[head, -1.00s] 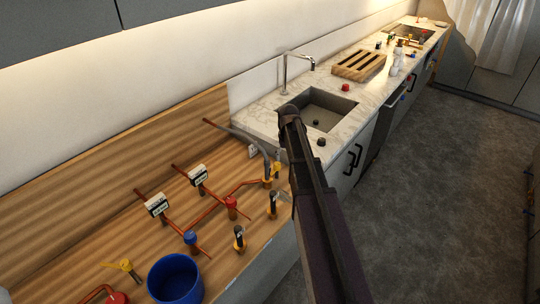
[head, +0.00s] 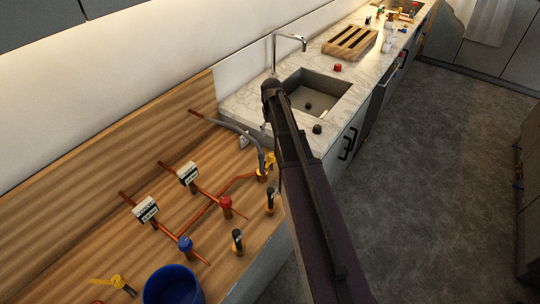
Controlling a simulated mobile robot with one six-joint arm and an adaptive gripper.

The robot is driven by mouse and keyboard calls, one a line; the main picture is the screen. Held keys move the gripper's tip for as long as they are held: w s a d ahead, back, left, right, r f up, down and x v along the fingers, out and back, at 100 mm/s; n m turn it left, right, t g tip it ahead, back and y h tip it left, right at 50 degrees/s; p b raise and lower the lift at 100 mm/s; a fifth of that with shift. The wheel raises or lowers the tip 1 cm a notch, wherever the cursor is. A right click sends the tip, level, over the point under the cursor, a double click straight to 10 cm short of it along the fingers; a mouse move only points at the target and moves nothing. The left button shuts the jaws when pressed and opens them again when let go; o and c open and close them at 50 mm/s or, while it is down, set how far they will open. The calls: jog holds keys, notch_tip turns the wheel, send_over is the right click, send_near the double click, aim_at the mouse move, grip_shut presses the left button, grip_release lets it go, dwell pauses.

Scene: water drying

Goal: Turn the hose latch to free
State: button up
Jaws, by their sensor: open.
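A grey hose (head: 236,128) curves over the wooden worktop and down to a yellow-and-brass fitting (head: 262,174) at the end of a copper pipe. A yellow lever-like part shows at this fitting, just left of my dark arm. It may be the hose latch; its exact setting is too small to tell. My arm reaches up from the bottom right, and its upper bend stands in front of the sink edge. My gripper is not visible; the arm hides what lies behind it.
Copper pipes carry white meters (head: 145,210), a red valve (head: 226,203) and a blue valve (head: 185,244). Two black-and-yellow tools (head: 237,241) stand near the worktop's front edge. A blue bucket (head: 172,286) is at the bottom. A sink (head: 322,82) lies beyond; the floor at right is clear.

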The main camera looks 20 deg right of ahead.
aim_at(271, 155)
jog(key=shift+f, duration=0.15)
notch_tip(271, 155, down, 14)
jog(key=b, duration=1.3)
jog(key=shift+s+r+b, duration=0.1)
jog(key=shift+r+b, duration=0.15)
jog(key=shift+b, duration=0.15)
jog(key=shift+c, duration=0.2)
jog(key=shift+a, duration=0.1)
grip_shut()
